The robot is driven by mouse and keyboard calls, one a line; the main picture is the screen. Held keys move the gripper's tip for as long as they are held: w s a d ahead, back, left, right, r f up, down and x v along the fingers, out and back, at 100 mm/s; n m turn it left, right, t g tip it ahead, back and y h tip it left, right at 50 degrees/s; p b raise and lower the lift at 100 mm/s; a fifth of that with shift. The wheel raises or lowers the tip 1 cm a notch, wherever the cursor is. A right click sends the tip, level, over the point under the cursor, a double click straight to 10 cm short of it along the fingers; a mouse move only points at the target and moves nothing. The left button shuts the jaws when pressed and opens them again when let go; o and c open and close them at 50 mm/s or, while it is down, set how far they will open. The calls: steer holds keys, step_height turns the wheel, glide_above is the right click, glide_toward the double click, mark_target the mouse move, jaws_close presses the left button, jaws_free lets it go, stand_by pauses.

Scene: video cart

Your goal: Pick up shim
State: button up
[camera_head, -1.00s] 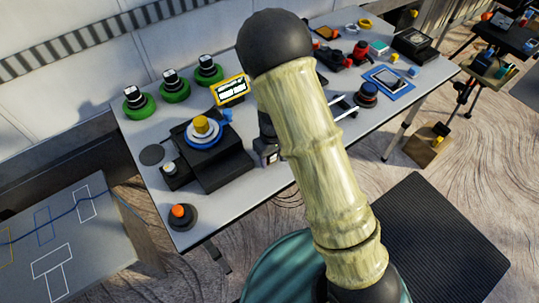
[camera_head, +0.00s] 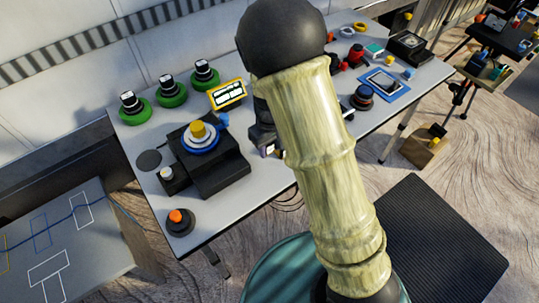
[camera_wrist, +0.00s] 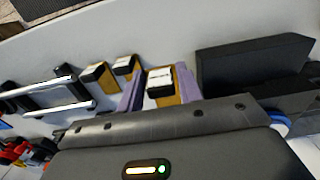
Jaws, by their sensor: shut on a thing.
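My gripper (camera_head: 267,142) is low over the near middle of the grey table, mostly hidden behind my arm in the head view. In the wrist view my gripper (camera_wrist: 145,84) reaches past its dark housing.
A black stepped block with a blue-ringed yellow knob (camera_head: 198,133) stands left of my gripper, with a yellow-framed display (camera_head: 228,95) behind. An orange button (camera_head: 176,216) is near the left corner. A black rack with pale bars (camera_wrist: 50,97) shows in the wrist view.

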steer(key=shift+r, duration=1.6)
